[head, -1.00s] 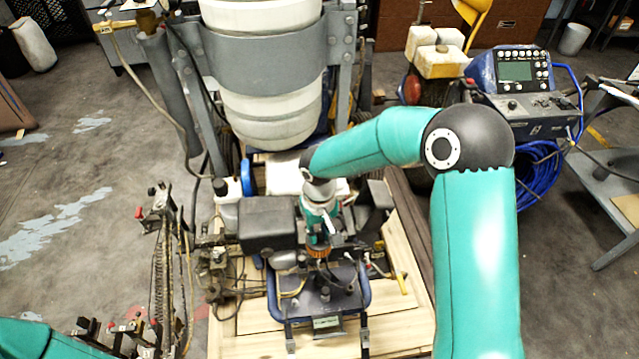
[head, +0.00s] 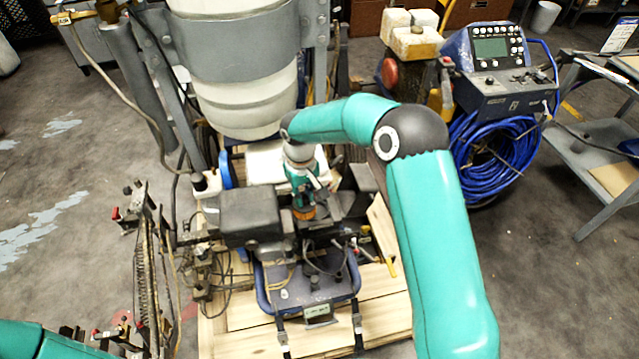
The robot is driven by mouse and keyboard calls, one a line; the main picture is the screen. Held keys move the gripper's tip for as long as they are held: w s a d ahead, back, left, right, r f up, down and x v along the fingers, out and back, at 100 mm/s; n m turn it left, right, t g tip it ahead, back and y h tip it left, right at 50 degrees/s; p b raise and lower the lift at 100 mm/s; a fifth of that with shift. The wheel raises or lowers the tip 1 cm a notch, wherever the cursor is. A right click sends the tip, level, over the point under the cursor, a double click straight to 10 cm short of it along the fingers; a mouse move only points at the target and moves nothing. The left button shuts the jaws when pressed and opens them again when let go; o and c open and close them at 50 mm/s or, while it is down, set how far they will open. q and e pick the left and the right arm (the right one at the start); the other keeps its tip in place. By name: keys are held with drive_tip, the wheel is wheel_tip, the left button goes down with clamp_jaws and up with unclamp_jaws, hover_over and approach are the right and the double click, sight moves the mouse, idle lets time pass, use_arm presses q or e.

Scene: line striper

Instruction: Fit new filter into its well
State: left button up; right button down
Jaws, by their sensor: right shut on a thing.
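My right gripper (head: 304,196) reaches down from the teal right arm over the middle of the striper. It is shut on a small orange-brown piece (head: 303,212), which looks like the new filter. The piece hangs below the fingers, just right of a dark grey box (head: 250,214) and behind the blue-rimmed tray (head: 262,292). The filter's well cannot be made out; the gripper and dark parts around it may hide it. Whether the piece touches anything below cannot be told. My left arm shows only at the lower left corner, and its gripper is out of view.
A large white tank (head: 240,105) in a grey frame stands behind the gripper. Hoses and a spring (head: 143,270) stand at the left. A control console (head: 495,85) with coiled blue hose (head: 490,150) is at the right. Bare wooden boards (head: 250,340) lie in front.

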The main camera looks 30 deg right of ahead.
drive_tip(key=w+d+f+n+b, duration=0.1)
drive_tip(key=w+d+f+b, duration=0.2)
drive_tip(key=f, duration=0.3)
drive_tip(key=w+d+f+n+b, duration=0.1)
drive_tip(key=w+d+f+b, duration=0.2)
drive_tip(key=f, duration=0.3)
drive_tip(key=shift+w+d, duration=0.7)
drive_tip(key=shift+d, duration=0.1)
drive_tip(key=shift+b, duration=0.35)
idle(0.6)
drive_tip(key=shift+f+b, duration=1.2)
drive_tip(key=shift+f, duration=0.4)
idle(0.7)
drive_tip(key=c, duration=1)
unclamp_jaws()
drive_tip(key=shift+r, duration=0.1)
drive_tip(key=shift+o, duration=0.3)
